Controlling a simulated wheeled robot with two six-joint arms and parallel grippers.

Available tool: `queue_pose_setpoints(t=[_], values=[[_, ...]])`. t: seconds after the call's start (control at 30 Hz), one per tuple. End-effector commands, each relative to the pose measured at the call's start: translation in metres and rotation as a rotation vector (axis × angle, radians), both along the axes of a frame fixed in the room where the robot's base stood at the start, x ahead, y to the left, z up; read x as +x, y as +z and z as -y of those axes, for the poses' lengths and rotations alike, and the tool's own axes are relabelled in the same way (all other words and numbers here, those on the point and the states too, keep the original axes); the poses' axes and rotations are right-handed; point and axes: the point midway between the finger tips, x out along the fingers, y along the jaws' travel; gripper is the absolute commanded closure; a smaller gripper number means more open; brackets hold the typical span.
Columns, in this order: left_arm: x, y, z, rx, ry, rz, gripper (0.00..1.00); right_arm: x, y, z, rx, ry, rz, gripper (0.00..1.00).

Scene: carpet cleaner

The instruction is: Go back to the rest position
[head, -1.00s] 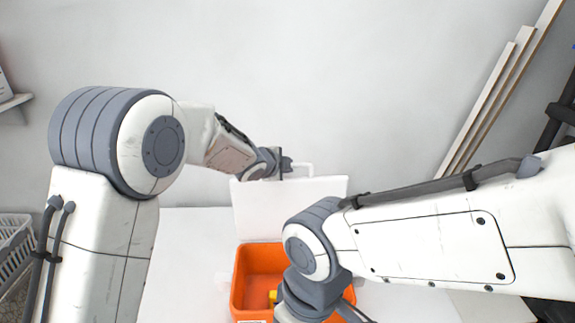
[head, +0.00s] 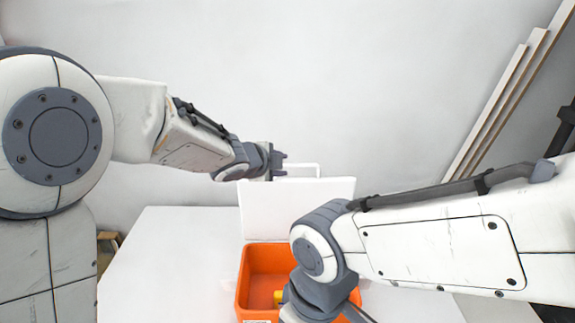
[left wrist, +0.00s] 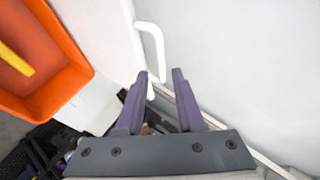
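The orange box (head: 243,284) stands on the white table with its white lid (head: 290,212) raised upright at the back. A white handle (head: 318,168) sticks up from the lid's top edge. My left gripper (head: 282,161) is beside the handle, just left of it. In the left wrist view my left gripper (left wrist: 162,74) has its two purple fingers apart with nothing clearly held. The handle (left wrist: 152,42) shows just beyond the left finger; I cannot tell whether they touch. My right arm crosses in front of the box, and its gripper is out of sight.
A yellow object (head: 278,297) lies inside the box, partly hidden by my right arm. The white table (head: 165,262) is clear at the left. A wall stands behind. Long boards (head: 500,105) lean on it at the right.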

Motion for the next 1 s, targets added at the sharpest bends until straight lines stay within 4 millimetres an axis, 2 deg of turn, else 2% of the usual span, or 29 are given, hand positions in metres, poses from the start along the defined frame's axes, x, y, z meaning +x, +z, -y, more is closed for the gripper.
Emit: queue_pose_setpoints(t=[0.13,0.43,0.57,0.67,0.77,0.8,0.87,0.9,1.0], values=[[-0.007,0.005,-0.004,-0.001,0.001,0.0,0.63,0.0,0.002,0.0,0.0,0.0,0.0,0.53],[-0.008,0.004,-0.005,-0.001,0.003,-0.002,0.63,0.0,0.001,0.0,0.0,0.0,0.0,0.53],[-0.023,-0.013,-0.01,-0.027,0.082,-0.061,0.63,0.0,-0.014,0.0,0.0,-0.001,0.0,0.53],[-0.06,-0.048,-0.024,-0.078,0.25,-0.199,0.63,0.0,-0.04,0.0,0.0,-0.002,0.0,0.53],[-0.115,-0.092,-0.042,-0.132,0.455,-0.389,0.63,0.0,-0.065,0.0,0.0,-0.004,0.0,0.53],[-0.14,-0.109,-0.049,-0.151,0.533,-0.468,0.63,0.0,-0.074,0.0,0.0,-0.004,0.0,0.53],[-0.178,-0.133,-0.058,-0.166,0.64,-0.585,0.63,0.0,-0.086,0.0,-0.001,-0.005,-0.001,0.53],[-0.204,-0.147,-0.064,-0.173,0.707,-0.659,0.63,0.0,-0.094,0.0,-0.001,-0.006,-0.001,0.53],[-0.264,-0.178,-0.074,-0.177,0.849,-0.83,0.63,0.0,-0.109,0.0,0.0,-0.007,-0.001,0.53]])
